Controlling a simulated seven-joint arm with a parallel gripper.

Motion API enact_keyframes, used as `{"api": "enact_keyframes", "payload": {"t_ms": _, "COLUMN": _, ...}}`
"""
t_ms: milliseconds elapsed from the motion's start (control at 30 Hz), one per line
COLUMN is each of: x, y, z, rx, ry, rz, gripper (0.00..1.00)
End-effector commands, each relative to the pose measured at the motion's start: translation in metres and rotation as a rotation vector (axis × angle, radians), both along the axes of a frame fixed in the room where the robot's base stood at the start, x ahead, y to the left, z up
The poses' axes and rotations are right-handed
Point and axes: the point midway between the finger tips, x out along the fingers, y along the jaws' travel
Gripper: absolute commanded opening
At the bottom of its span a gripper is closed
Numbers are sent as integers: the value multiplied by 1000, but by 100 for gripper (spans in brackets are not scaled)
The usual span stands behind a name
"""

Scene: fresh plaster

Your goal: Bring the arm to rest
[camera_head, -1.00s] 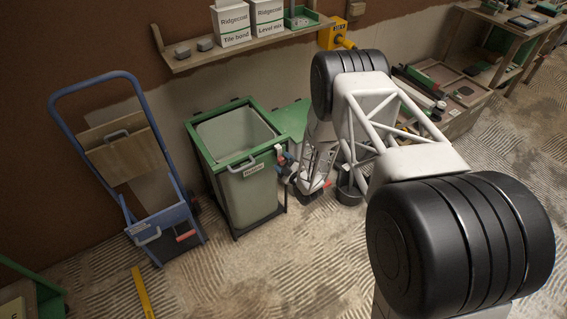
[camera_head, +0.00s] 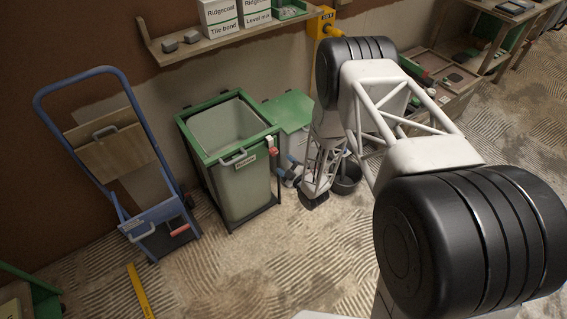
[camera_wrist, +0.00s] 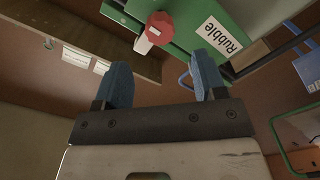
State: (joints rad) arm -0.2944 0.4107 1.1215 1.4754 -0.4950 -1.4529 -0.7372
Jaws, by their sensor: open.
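My gripper (camera_head: 289,171) hangs low beside the right front side of the green-framed rubble bin (camera_head: 243,187), apart from it as far as I can tell. In the wrist view my gripper (camera_wrist: 163,80) shows two blue fingers spread apart with nothing between them. Beyond them are the bin's green wall (camera_wrist: 187,25) with its "Rubble" label and a red knob with a white part (camera_wrist: 160,27). The knob also shows at the bin's front right corner in the head view (camera_head: 272,150). My arm reaches down from the right.
A blue hand truck (camera_head: 160,222) with a brown board stands left of the bin. A shelf (camera_head: 205,49) with boxes runs along the wall above. A dark bucket (camera_head: 347,180) stands right of my gripper. A yellow strip (camera_head: 140,290) lies on the floor; the front middle floor is clear.

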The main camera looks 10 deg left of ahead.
Motion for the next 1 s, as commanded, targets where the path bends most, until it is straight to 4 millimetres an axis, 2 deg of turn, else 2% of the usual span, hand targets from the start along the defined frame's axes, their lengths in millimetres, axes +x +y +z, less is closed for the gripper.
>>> {"api": "enact_keyframes", "payload": {"t_ms": 467, "x": 0, "y": 0, "z": 0, "rx": 0, "ry": 0, "rz": 0, "gripper": 64}}
{"api": "enact_keyframes", "payload": {"t_ms": 633, "x": 5, "y": -1, "z": 6, "rx": -5, "ry": 6, "rz": -6, "gripper": 64}}
{"api": "enact_keyframes", "payload": {"t_ms": 833, "x": 22, "y": -9, "z": 33, "rx": -29, "ry": 46, "rz": -40, "gripper": 64}}
{"api": "enact_keyframes", "payload": {"t_ms": 1000, "x": 43, "y": -22, "z": 74, "rx": -62, "ry": 112, "rz": -95, "gripper": 64}}
